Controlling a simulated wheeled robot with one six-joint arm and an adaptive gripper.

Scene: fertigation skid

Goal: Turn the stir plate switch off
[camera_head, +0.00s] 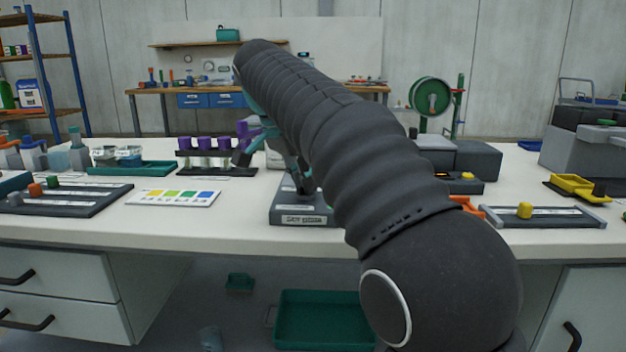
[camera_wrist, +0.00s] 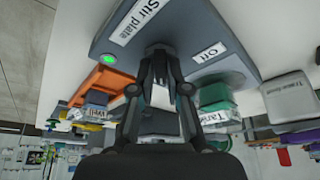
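The stir plate (camera_head: 290,213) is a dark grey box at the front edge of the white bench in the head view. In the wrist view its grey face (camera_wrist: 190,22) fills the top, with a "Stir plate" label, an "Off" label (camera_wrist: 210,52) and a lit green lamp (camera_wrist: 107,59). My gripper (camera_wrist: 159,49) has its fingertips drawn together at the face, between the lamp and the "Off" label. In the head view my gripper (camera_head: 298,186) is at the plate, partly behind my arm. The switch is hidden by the fingertips; I cannot tell whether they touch it.
To the left are a colour card (camera_head: 174,198), a rack with purple-capped tubes (camera_head: 215,160) and a green tray (camera_head: 132,168). To the right are a slider board with a yellow knob (camera_head: 545,216) and a yellow tray (camera_head: 578,187). My arm hides the bench between.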

